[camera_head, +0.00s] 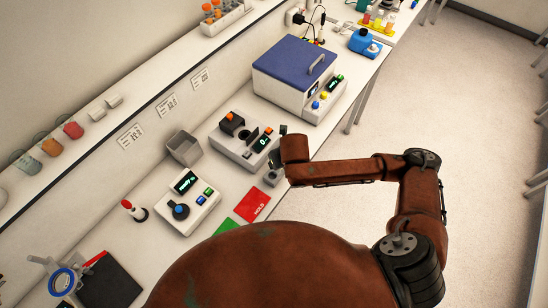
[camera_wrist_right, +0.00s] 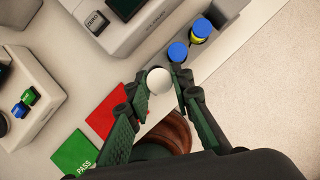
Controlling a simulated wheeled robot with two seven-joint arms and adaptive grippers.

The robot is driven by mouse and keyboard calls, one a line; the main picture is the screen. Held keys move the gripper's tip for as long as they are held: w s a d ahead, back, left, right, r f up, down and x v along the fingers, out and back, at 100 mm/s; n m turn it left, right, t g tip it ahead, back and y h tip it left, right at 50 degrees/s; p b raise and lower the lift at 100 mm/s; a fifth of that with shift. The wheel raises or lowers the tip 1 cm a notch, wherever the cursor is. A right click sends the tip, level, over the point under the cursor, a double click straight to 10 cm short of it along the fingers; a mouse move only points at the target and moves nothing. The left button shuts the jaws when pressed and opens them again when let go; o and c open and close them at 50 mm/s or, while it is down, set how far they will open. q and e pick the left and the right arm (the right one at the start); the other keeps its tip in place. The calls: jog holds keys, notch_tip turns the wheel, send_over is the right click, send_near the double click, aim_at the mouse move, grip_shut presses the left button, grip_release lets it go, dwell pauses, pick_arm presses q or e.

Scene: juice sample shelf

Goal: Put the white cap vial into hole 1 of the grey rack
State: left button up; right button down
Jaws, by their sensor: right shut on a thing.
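In the right wrist view, my right gripper (camera_wrist_right: 158,82) is shut on the white cap vial (camera_wrist_right: 159,80). Only the round white cap shows between the fingertips; the vial's body is hidden below it. The grey rack (camera_wrist_right: 213,50) lies just beyond the fingers, to the upper right, and holds two blue-capped vials. The held vial is near the rack's close end; I cannot tell its height over it or see hole 1. In the head view, my right arm's end hides most of the gripper and rack. My left gripper is not in view.
A grey instrument with a display (camera_head: 240,140) stands close beside the rack. A red HOLD card (camera_head: 253,204) and a green PASS card (camera_wrist_right: 76,154) lie on the bench nearby. A blue-lidded box machine (camera_head: 295,75) stands farther back. The bench edge is close on the right.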

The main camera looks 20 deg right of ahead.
jog(key=n, duration=0.1)
jog(key=n+y, duration=0.1)
jog(key=r+n, duration=0.1)
jog(key=shift+w+a+p, duration=0.25)
jog(key=shift+w+p, duration=0.05)
jog(key=shift+p, duration=0.05)
jog(key=n, duration=0.1)
jog(key=n+y, duration=0.1)
jog(key=shift+w+a+r+n+g, duration=0.1)
jog(key=shift+a+r+n+g, duration=0.1)
jog(key=shift+a+n+g, duration=0.15)
jog(key=shift+n+g, duration=0.25)
jog(key=shift+n, duration=0.2)
jog(key=shift+f, duration=0.35)
notch_tip(320, 180, down, 4)
jog(key=b, duration=0.4)
jog(key=shift+r, duration=0.15)
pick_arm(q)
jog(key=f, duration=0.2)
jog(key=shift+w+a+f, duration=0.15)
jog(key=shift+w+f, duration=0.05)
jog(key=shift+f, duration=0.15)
pick_arm(e)
jog(key=shift+r, duration=0.1)
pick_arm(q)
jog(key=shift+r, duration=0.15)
pick_arm(e)
jog(key=shift+w, duration=0.1)
